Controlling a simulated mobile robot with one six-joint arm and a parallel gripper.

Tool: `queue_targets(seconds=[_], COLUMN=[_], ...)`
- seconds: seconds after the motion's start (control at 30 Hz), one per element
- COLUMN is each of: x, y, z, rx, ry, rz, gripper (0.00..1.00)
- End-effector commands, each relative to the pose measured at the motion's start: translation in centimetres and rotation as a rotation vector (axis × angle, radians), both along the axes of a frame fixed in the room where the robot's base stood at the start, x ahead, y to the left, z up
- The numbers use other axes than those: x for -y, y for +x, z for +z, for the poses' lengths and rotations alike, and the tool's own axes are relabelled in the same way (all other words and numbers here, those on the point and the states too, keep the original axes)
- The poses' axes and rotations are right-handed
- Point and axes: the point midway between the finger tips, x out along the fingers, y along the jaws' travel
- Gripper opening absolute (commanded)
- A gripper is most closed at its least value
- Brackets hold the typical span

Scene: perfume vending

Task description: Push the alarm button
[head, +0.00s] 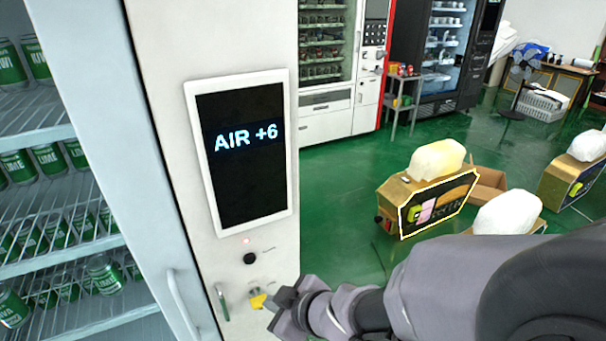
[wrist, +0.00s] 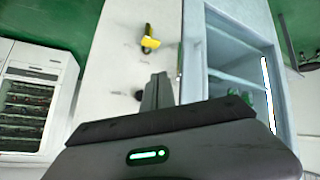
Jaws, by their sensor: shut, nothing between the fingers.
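A black round button (head: 250,258) sits on the white front panel (head: 272,238) below the screen, with a small red light (head: 247,240) above it. A yellow fitting (head: 258,300) is lower on the same panel and also shows in the wrist view (wrist: 151,43). No readable label shows which control is the alarm button. My gripper (head: 284,309) is shut and empty, just right of the yellow fitting and below the black button. In the wrist view, my gripper's fingers (wrist: 158,88) are together in front of the panel and partly cover the area near a dark round knob (wrist: 139,95).
A screen (head: 241,150) reads "AIR +6". A fridge with green cans on shelves (head: 60,205) and a door handle (head: 183,298) is at left. Vending machines (head: 440,50) stand behind. Boxed items (head: 425,205) stand on the green floor at right.

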Motion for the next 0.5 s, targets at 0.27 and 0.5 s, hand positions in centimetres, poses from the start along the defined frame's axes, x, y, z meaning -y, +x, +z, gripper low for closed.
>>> queue_targets(seconds=[0.27, 0.5], x=[-0.1, -1.7], y=[0.4, 3.1], z=[0.0, 0.1], rx=[0.001, 0.0], ry=[0.0, -0.001], rz=[-0.003, -0.005], gripper=[0.0, 0.0])
